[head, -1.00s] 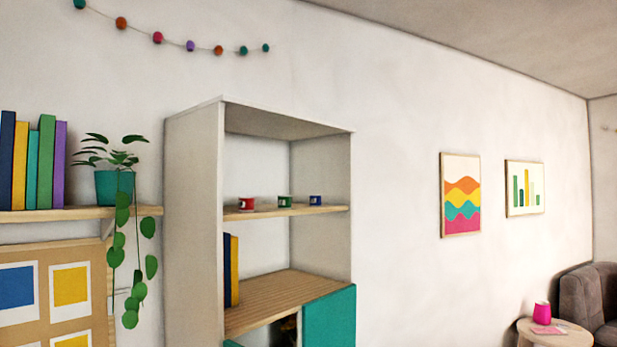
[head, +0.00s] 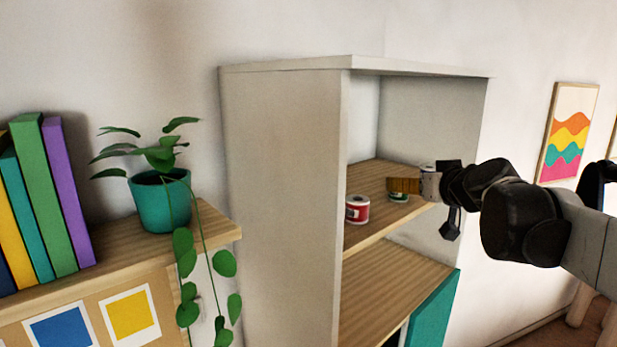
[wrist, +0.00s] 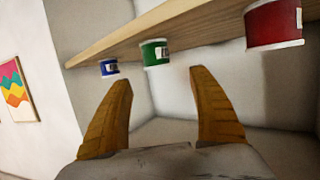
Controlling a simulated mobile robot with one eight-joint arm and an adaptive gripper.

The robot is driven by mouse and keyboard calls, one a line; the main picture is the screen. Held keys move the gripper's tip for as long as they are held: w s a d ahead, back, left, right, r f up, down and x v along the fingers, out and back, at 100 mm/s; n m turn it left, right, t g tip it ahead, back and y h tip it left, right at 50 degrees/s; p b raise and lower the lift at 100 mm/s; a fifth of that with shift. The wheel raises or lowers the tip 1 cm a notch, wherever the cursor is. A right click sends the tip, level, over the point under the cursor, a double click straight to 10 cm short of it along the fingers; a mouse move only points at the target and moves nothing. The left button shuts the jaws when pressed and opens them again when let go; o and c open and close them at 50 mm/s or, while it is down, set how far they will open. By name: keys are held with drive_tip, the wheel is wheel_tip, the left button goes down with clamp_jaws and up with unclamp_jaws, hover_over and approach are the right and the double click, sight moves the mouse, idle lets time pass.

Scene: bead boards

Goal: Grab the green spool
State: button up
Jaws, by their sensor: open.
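The green spool (head: 398,197) stands on the cabinet's upper shelf, partly hidden behind my gripper finger in the head view. In the wrist view, the green spool (wrist: 155,53) shows just beyond the gap between my fingertips, nearer the middle of the picture. My gripper (head: 392,185) is open and empty, its brown fingers apart over the shelf; it also shows in the wrist view (wrist: 160,77). No finger visibly touches the spool. The wrist picture appears upside down.
A red spool (head: 357,210) stands left of the green one in the head view. A blue spool (wrist: 108,68) shows on the other side in the wrist view. The cabinet side wall (head: 285,190) and top (head: 360,64) bound the shelf (head: 365,232). A potted plant (head: 162,203) is left.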

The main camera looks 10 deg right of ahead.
sight(397, 197)
drive_tip(key=x, duration=0.2)
drive_tip(key=p+x, duration=0.1)
drive_tip(key=x, duration=0.5)
drive_tip(key=shift+w+d+f, duration=0.1)
drive_tip(key=shift+d+f, duration=0.05)
drive_tip(key=shift+d, duration=0.1)
drive_tip(key=shift+a, duration=0.1)
drive_tip(key=shift+s, duration=0.25)
drive_tip(key=c, duration=1.3)
